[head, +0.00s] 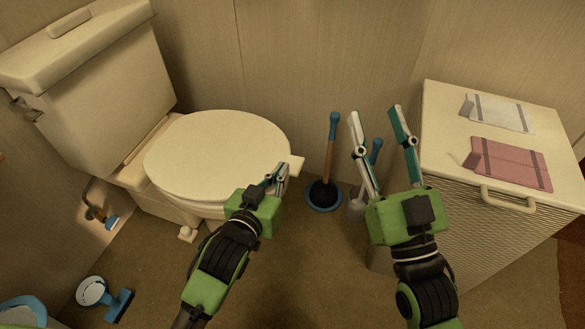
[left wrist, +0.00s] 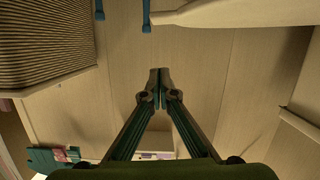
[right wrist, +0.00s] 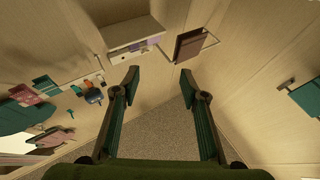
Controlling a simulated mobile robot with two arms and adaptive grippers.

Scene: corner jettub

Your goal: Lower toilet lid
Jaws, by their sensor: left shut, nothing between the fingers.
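The toilet lid (head: 215,150) is a cream oval in the head view. It lies flat over the bowl, in front of the tank (head: 105,85), with a small tab (head: 298,163) at its front edge. My left gripper (head: 277,177) is shut and empty at the lid's front right edge, near the tab; I cannot tell whether it touches. Its closed fingertips (left wrist: 158,75) also show in the left wrist view. My right gripper (head: 374,112) is open and empty, right of the toilet near the cabinet; its spread fingers (right wrist: 157,76) show in the right wrist view.
A plunger (head: 325,190) and a blue-handled brush (head: 374,152) stand by the wall between toilet and cabinet. The cream cabinet (head: 440,125) at right carries a white packet (head: 503,113) and a pink one (head: 510,165). A blue and white item (head: 95,292) lies on the floor.

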